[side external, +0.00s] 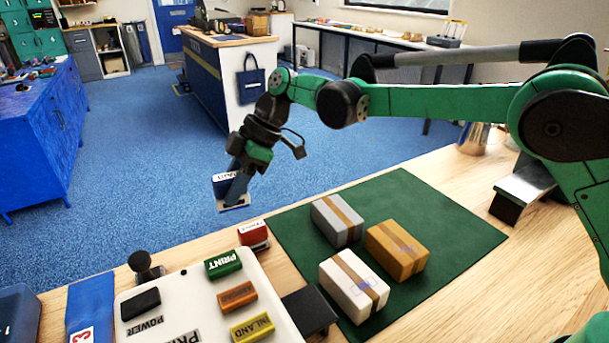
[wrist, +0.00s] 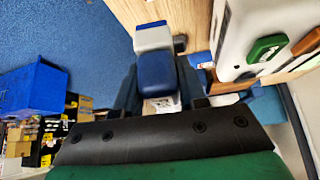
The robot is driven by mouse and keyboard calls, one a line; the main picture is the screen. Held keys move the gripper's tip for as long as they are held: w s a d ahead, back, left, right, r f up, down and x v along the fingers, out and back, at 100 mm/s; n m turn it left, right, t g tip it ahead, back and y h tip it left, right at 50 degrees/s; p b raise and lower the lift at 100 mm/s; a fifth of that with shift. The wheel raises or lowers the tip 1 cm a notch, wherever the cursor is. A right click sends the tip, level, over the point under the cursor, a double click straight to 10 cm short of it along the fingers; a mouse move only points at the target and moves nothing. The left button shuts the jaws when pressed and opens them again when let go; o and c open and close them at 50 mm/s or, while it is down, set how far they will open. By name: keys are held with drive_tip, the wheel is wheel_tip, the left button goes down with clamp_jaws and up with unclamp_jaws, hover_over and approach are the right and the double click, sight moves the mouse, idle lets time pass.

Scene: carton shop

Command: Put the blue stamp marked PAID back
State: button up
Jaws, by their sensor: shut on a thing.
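My gripper (side external: 237,187) is shut on a dark blue stamp (side external: 224,179) with a pale base and small white lettering too small to read. The gripper tilts down and left, holding the stamp raised. In the side external view it appears past the far table edge, against the blue floor. In the wrist view the blue stamp (wrist: 157,72) sits between the two fingers (wrist: 158,92), its pale part pointing away. A red stamp (side external: 254,235) with a white label stands on the table, below and right of my gripper, apart from it.
A white control panel (side external: 205,292) with coloured keys, including green PRINT (side external: 223,263), stands in front. Left of it is a black-knobbed object (side external: 142,265). A green mat (side external: 455,225) holds grey (side external: 337,221), tan (side external: 397,250) and white (side external: 352,286) cartons.

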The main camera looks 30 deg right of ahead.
drive_tip(key=shift+n+g, duration=0.4)
drive_tip(key=shift+n, duration=0.3)
drive_tip(key=x, duration=0.3)
drive_tip(key=a+x, duration=0.1)
drive_tip(key=x, duration=0.2)
drive_tip(key=r+x, duration=0.1)
drive_tip(key=x, duration=0.2)
drive_tip(key=shift+s+a+f, duration=0.15)
drive_tip(key=shift+a+f, duration=0.05)
drive_tip(key=shift+a, duration=0.1)
drive_tip(key=shift+f, duration=1.9)
drive_tip(key=shift+f, duration=0.15)
drive_tip(key=o, duration=1)
